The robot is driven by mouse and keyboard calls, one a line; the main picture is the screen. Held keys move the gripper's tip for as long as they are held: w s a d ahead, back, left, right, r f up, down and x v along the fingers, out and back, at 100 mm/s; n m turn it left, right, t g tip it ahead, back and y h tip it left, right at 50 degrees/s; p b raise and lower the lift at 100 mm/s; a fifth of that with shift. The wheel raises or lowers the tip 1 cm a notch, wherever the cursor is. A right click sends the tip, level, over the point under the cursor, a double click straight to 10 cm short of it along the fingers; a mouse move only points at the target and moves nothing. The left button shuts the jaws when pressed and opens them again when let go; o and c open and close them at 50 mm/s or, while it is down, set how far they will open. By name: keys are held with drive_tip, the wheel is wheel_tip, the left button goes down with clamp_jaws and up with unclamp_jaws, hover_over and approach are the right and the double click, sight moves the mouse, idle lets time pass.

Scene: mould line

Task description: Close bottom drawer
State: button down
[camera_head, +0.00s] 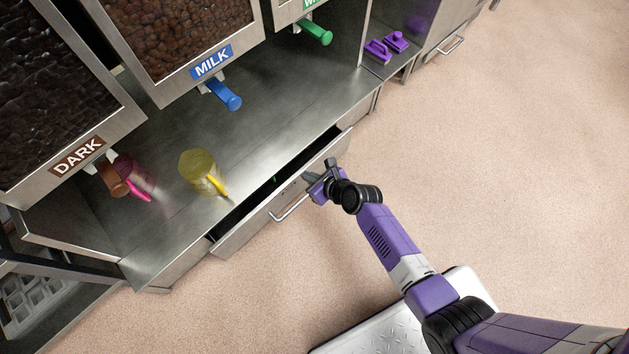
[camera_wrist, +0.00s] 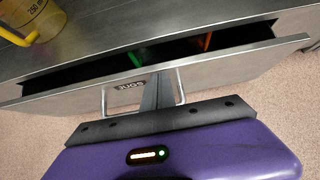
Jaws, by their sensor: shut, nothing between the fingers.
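A metal drawer (camera_head: 262,222) under the counter is pulled partly open, with a dark gap along its top. Its front (camera_wrist: 225,68) carries a small label and a bar handle (camera_head: 289,208), which also shows in the wrist view (camera_wrist: 181,88). My gripper (camera_head: 309,177) is shut and empty. Its fingertips (camera_wrist: 158,82) are at the drawer front, between the handle's two posts in the wrist view; whether they touch the front cannot be told. Inside the gap are a green item (camera_wrist: 137,58) and an orange item (camera_wrist: 205,41), mostly hidden.
A yellow jug (camera_head: 200,170) and a pink jug (camera_head: 131,174) stand on the counter (camera_head: 265,130) above the drawer. Dispensers marked DARK (camera_head: 78,157) and MILK (camera_head: 211,62) stand over it. Purple items (camera_head: 384,47) sit at the far end. The floor (camera_head: 500,170) at right is clear.

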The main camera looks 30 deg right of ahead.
idle(0.3)
drive_tip(key=shift+w+a+p, duration=0.25)
drive_tip(key=shift+w, duration=0.4)
drive_tip(key=shift+w+a+p, duration=0.2)
drive_tip(key=shift+w+p, duration=0.05)
drive_tip(key=shift+w, duration=0.4)
drive_tip(key=shift+s, duration=0.1)
